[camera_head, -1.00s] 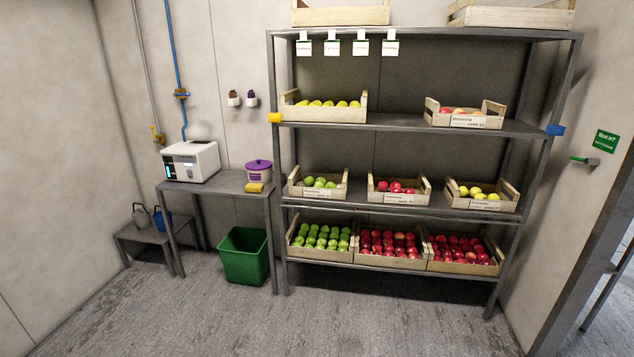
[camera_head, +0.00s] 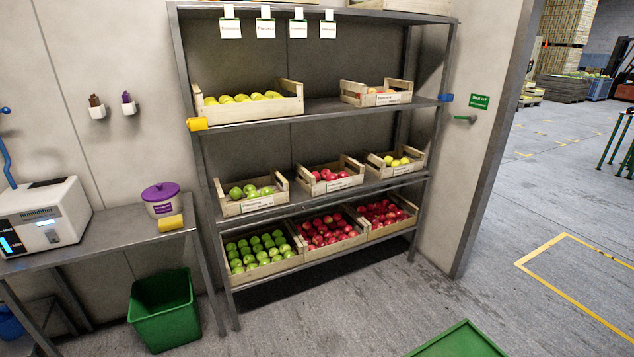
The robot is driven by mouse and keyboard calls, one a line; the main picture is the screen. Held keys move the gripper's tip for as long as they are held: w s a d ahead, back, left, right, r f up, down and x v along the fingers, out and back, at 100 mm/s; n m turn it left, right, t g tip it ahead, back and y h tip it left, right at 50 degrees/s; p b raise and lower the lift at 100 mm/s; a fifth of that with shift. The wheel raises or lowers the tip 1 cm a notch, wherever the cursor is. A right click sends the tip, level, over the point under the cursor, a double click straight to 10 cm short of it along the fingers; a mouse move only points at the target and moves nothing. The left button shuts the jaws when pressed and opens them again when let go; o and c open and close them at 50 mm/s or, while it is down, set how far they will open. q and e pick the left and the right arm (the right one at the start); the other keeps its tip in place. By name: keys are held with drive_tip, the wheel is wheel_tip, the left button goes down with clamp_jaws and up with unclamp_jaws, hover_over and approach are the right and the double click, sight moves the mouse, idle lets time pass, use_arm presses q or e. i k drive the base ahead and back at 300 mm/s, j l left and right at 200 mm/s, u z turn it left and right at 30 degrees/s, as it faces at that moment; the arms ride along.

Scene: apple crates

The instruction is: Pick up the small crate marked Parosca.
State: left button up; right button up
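Small wooden crates with white labels stand on the shelf rack (camera_head: 190,90). On the middle shelf are a crate of green apples (camera_head: 230,210), a crate of red apples (camera_head: 308,186) and a crate of yellow apples (camera_head: 378,171). A labelled crate of reddish apples (camera_head: 348,97) stands on the shelf above, at the right. The label print is too small to read surely, so I cannot tell which one says Parosca. Neither of my grippers is in view.
Larger crates of green and red apples fill the bottom shelf. A green flat object (camera_head: 460,342) is at the bottom edge.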

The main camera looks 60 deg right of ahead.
sight(251, 190)
drive_tip(key=i+l+z, duration=0.25)
drive_tip(key=z, duration=0.15)
drive_tip(key=i+l+z, duration=0.1)
drive_tip(key=i+z, duration=0.95)
drive_tip(key=z, duration=0.15)
drive_tip(key=i+j+z, duration=0.15)
drive_tip(key=i+z, duration=0.25)
drive_tip(key=i+l+u, duration=0.6)
drive_tip(key=i+l, duration=0.15)
drive_tip(key=l, duration=0.25)
